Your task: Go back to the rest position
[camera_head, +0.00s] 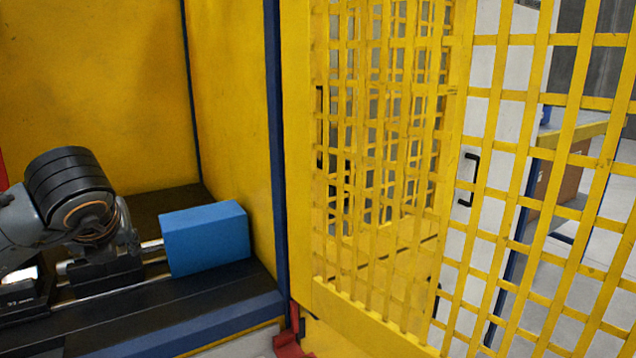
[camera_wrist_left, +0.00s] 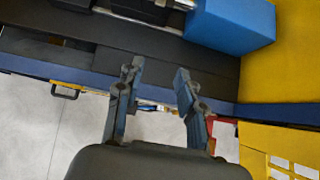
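My left gripper (camera_wrist_left: 158,75) shows in the left wrist view with its two fingers apart and nothing between them. The fingertips lie in front of the dark machine bed (camera_wrist_left: 215,75) and its blue front edge, with pale floor visible beyond. In the head view a grey arm link comes in from the left edge. The gripper's fingers cannot be made out clearly there. My right gripper is in neither view. I see no loose copper tube.
A blue block (camera_head: 205,238) sits on the machine bed (camera_head: 185,305), beside black fixtures with silver rods; it also shows in the left wrist view (camera_wrist_left: 235,25). Yellow walls (camera_head: 235,110) enclose the bed. A yellow mesh door (camera_head: 385,190) stands at the right.

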